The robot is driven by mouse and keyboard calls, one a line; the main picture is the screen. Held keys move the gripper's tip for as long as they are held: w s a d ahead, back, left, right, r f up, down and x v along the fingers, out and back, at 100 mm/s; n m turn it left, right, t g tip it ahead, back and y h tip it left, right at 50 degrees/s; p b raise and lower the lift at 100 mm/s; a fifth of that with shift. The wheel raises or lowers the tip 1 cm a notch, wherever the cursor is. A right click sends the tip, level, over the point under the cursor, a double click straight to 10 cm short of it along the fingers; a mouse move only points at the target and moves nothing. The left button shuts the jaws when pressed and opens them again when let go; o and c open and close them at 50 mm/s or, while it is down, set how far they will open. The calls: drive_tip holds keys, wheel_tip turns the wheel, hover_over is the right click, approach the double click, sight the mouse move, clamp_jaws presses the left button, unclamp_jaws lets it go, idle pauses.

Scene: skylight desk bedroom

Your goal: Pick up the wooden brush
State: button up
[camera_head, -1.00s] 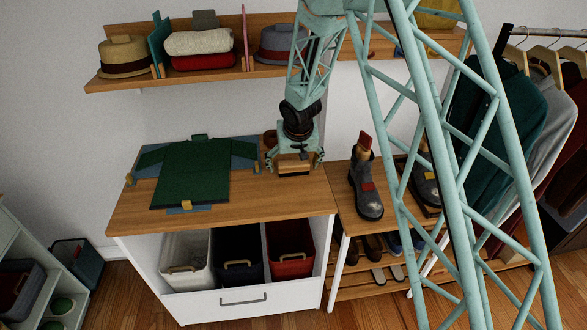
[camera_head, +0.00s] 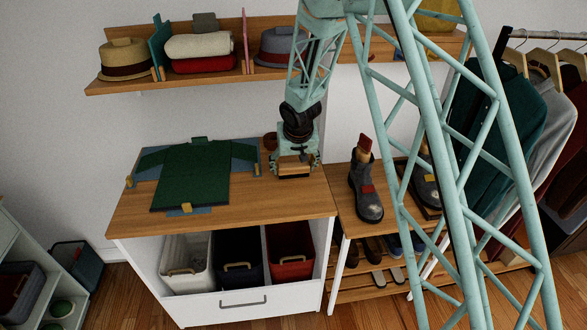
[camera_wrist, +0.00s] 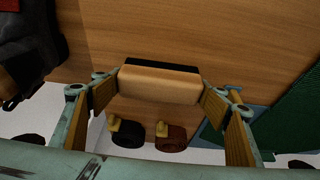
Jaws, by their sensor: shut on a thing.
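The wooden brush (camera_head: 294,170) is a pale wooden block with a dark strip along one long side. It is at the right back part of the wooden cabinet top (camera_head: 270,205). My gripper (camera_head: 295,162) reaches down from above and is shut on the brush. In the wrist view the brush (camera_wrist: 158,84) spans between my two fingertips, one at each end. I cannot tell whether its underside touches the wood.
A green folded garment (camera_head: 190,175) lies on a blue board to the left. A dark boot (camera_head: 367,190) stands to the right. A shelf (camera_head: 125,82) with hats and towels hangs behind. Bins (camera_head: 238,265) sit below. The front of the top is clear.

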sight(295, 167)
drive_tip(key=shift+r+p, duration=0.75)
drive_tip(key=shift+r, duration=0.95)
drive_tip(key=shift+s+d+f+b, duration=0.1)
drive_tip(key=shift+s+d+b, duration=0.1)
drive_tip(key=shift+s+b, duration=0.3)
drive_tip(key=shift+s+d+b, duration=0.15)
drive_tip(key=shift+s+b, duration=0.05)
drive_tip(key=shift+s, duration=0.5)
drive_tip(key=shift+s+d+r+b, duration=0.25)
drive_tip(key=shift+s+d+b, duration=0.65)
drive_tip(key=shift+s, duration=1.25)
drive_tip(key=shift+s+d+r+b, duration=0.25)
drive_tip(key=shift+s+d+b, duration=0.15)
drive_tip(key=shift+s+b, duration=1.45)
drive_tip(key=shift+s+d+r+b, duration=0.25)
drive_tip(key=shift+s+d+b, duration=0.45)
drive_tip(key=shift+s, duration=1.8)
drive_tip(key=shift+o, duration=0.4)
